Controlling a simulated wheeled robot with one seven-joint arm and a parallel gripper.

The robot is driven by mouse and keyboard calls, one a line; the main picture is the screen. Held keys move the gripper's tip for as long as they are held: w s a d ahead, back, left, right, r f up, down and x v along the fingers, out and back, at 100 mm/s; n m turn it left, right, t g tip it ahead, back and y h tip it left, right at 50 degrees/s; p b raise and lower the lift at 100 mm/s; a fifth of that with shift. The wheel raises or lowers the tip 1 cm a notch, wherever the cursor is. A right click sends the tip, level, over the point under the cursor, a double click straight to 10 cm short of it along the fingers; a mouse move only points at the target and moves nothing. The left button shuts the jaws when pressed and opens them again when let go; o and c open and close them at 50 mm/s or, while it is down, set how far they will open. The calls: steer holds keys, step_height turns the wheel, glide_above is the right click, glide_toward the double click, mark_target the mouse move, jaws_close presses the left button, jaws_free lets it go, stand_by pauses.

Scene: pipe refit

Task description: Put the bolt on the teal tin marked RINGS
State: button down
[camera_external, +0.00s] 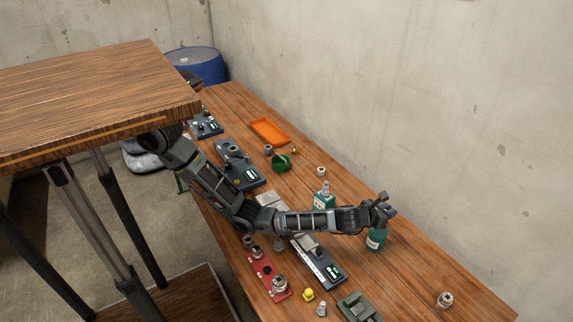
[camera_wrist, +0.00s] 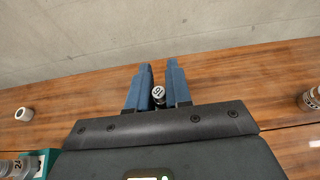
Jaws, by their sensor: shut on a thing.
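My gripper (camera_external: 387,211) is at the end of my outstretched arm, above the right side of the bench. In the wrist view its two blue fingers (camera_wrist: 159,88) are shut on a small grey metal piece with a marked round end, seemingly the bolt (camera_wrist: 158,92). A teal tin (camera_external: 376,242) stands just below the gripper in the external view; I cannot tell whether the bolt touches it. A second teal tin (camera_external: 324,201) stands to its left with a metal fitting on top; its edge shows in the wrist view (camera_wrist: 42,163). Neither label is readable as RINGS.
A metal fitting (camera_external: 445,300) stands at the bench's right end. A pale ring (camera_external: 321,171) lies behind the tins. A red plate (camera_external: 268,272), a yellow piece (camera_external: 308,294), a green bowl (camera_external: 281,162) and an orange tray (camera_external: 269,131) are also there. The wall is behind.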

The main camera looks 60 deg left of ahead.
steer(key=shift+w+f, duration=0.1)
steer(key=shift+f, duration=1.95)
steer(key=shift+a+f, duration=0.1)
steer(key=c, duration=1)
jaws_free()
steer(key=shift+c, duration=0.2)
steer(key=shift+s+r, duration=0.2)
steer(key=shift+s, duration=0.05)
steer(key=v, duration=1.1)
steer(key=shift+s+p, duration=0.2)
steer(key=shift+p, duration=0.1)
steer(key=shift+r, duration=0.15)
